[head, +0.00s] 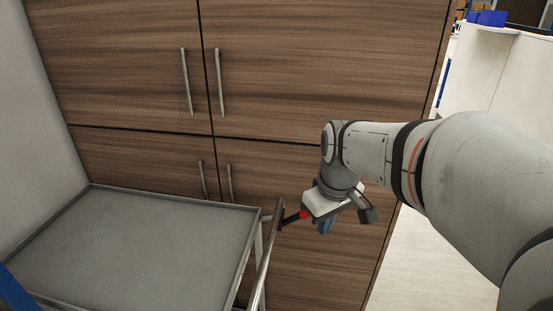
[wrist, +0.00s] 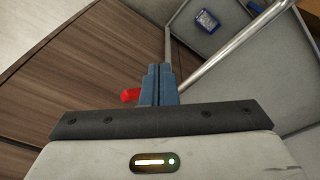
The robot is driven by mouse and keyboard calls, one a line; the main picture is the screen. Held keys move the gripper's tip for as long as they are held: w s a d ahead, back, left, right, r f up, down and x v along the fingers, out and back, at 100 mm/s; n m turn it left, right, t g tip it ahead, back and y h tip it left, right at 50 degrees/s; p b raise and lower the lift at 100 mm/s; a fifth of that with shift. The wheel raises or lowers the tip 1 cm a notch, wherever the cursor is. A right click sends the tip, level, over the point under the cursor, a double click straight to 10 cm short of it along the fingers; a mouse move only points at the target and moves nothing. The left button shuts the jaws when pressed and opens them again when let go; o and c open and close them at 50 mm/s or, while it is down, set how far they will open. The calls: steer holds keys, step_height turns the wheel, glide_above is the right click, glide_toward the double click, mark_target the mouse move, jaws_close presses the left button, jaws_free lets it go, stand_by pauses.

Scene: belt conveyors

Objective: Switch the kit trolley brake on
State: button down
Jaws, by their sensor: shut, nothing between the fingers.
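The kit trolley (head: 130,245) has a grey tray top and stands at the left in the head view. Its tubular handle (head: 265,262) runs along its right side. A short dark brake lever (head: 291,219) with a red tip (head: 304,214) sticks out to the right from near the handle's far end. My gripper (head: 325,229) points down just right of the red tip. In the wrist view its blue fingers (wrist: 158,70) are together and empty, with the red tip (wrist: 131,95) close beside them on the left. I cannot tell whether they touch.
A wood-fronted cabinet (head: 310,70) with upright metal handles stands close behind the trolley and gripper. A grey wall or panel (head: 45,90) is at the left. In the wrist view, a small blue item (wrist: 206,20) shows on a grey trolley surface. Floor is clear at the right.

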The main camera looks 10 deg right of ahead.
steer(key=w+r+n+g+p, duration=0.1)
steer(key=w+r+n+p, duration=0.15)
steer(key=w, duration=0.35)
steer(key=w+r+n+p, duration=0.1)
steer(key=w+n, duration=0.2)
steer(key=w, duration=0.3)
steer(key=n+p, duration=0.1)
steer(key=n, duration=0.3)
glide_above(298, 216)
steer(key=w, duration=0.1)
steer(key=shift+w+d+f+g+y, duration=0.1)
steer(key=shift+w+d+g+y, duration=0.1)
steer(key=shift+g+y, duration=0.2)
steer(key=shift+s+d+f+p, duration=0.1)
steer(key=shift+d+f+p, duration=0.3)
steer(key=shift+f, duration=1.8)
steer(key=shift+s+d+f+p, duration=0.15)
steer(key=shift+f+p, duration=0.6)
steer(key=shift+f, duration=1.4)
steer(key=shift+s+d+f+p, duration=0.1)
steer(key=shift+d+f+p, duration=0.3)
steer(key=shift+f, duration=1.8)
steer(key=shift+a, duration=0.15)
